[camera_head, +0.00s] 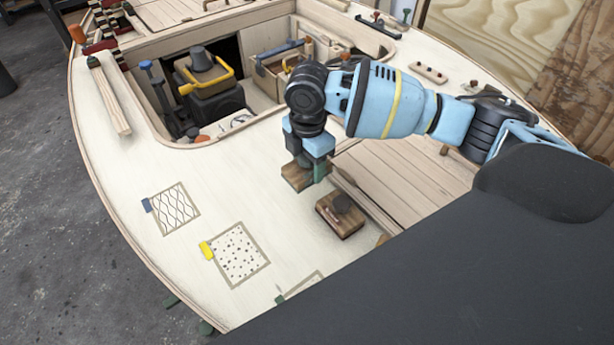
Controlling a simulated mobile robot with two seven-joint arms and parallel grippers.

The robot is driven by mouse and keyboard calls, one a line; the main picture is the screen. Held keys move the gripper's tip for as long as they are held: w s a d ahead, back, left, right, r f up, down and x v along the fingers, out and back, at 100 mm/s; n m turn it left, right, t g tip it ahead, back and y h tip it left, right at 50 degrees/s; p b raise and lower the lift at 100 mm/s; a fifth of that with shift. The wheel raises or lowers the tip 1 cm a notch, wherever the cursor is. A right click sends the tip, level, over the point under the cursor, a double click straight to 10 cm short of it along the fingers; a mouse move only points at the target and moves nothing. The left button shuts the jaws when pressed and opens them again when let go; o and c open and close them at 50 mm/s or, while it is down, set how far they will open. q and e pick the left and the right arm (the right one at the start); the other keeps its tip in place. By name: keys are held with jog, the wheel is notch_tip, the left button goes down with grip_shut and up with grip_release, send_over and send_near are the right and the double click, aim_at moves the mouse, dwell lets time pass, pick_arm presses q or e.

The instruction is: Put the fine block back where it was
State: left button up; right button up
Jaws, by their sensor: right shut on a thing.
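My right gripper (311,160) comes in from the right and points down over the pale deck. It is shut on a brown wooden block (291,178), which is partly hidden by the gripper. A green part (320,172) shows at the fingers. A second brown block (340,216) with a dark round knob sits just in front and to the right, apart from the gripper. I cannot read any mark that tells which block is the fine one. Three outlined patches lie on the deck: a wavy one (174,208), a dotted one (238,254) and a partly hidden one (305,285). My left gripper is out of view.
The patches carry blue (147,205), yellow (206,250) and green (280,298) tabs. Behind is an open hatch with a black and yellow device (208,82). A long wooden piece with a green end (110,98) lies at left. The deck's left middle is clear.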

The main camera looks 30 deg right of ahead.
aim_at(307, 176)
jog(key=shift+f, duration=2.4)
jog(key=shift+f, duration=0.2)
jog(key=o, duration=1.1)
jog(key=shift+r, duration=0.2)
notch_tip(307, 176, up, 12)
jog(key=shift+f+p, duration=0.1)
jog(key=shift+p, duration=0.3)
jog(key=shift+f, duration=0.1)
